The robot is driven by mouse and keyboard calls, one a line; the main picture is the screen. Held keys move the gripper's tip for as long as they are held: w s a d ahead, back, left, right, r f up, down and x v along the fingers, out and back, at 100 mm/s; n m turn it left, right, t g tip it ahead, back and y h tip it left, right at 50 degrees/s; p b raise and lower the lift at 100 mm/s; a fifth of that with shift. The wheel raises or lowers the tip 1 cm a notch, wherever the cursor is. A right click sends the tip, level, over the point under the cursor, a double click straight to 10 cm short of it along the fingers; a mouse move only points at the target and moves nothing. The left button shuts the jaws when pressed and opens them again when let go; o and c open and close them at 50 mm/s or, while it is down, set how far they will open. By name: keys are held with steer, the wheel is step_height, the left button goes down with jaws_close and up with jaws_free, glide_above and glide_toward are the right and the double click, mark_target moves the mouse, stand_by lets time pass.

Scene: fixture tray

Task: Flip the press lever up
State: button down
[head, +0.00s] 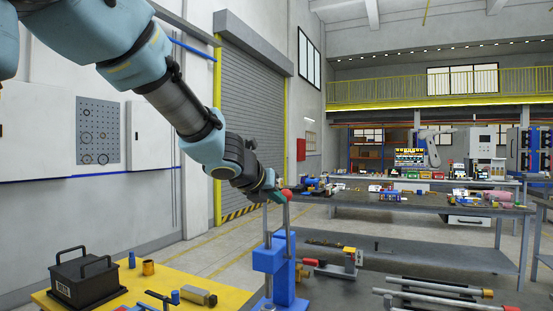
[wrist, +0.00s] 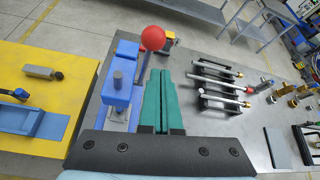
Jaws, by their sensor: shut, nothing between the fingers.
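The blue press (head: 270,262) stands on the grey table at the lower middle of the head view. A lever topped by a red ball knob (head: 286,194) rises from it and looks nearly upright. In the wrist view the press (wrist: 117,88) is left of my fingers and the red knob (wrist: 153,38) is just beyond their tips. My gripper (head: 277,194) is shut and empty, its teal fingers pressed together, also seen in the wrist view (wrist: 160,74). It is right at the knob; I cannot tell whether they touch. The fingers hide part of the lever in the wrist view.
A yellow mat (head: 190,281) at left holds a black box with handles (head: 88,281) and small parts. Right of the press, metal rods (head: 440,286) lie on a rack. Another workbench (head: 420,202) stands behind. The space above the press looks clear except for my arm.

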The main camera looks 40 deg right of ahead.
step_height(320, 180, up, 10)
steer(key=w+d+p, duration=0.1)
steer(key=p, duration=0.2)
steer(key=shift+w+f+p, duration=0.2)
steer(key=shift+w+p, duration=0.1)
steer(key=shift+p, duration=0.1)
stand_by(0.7)
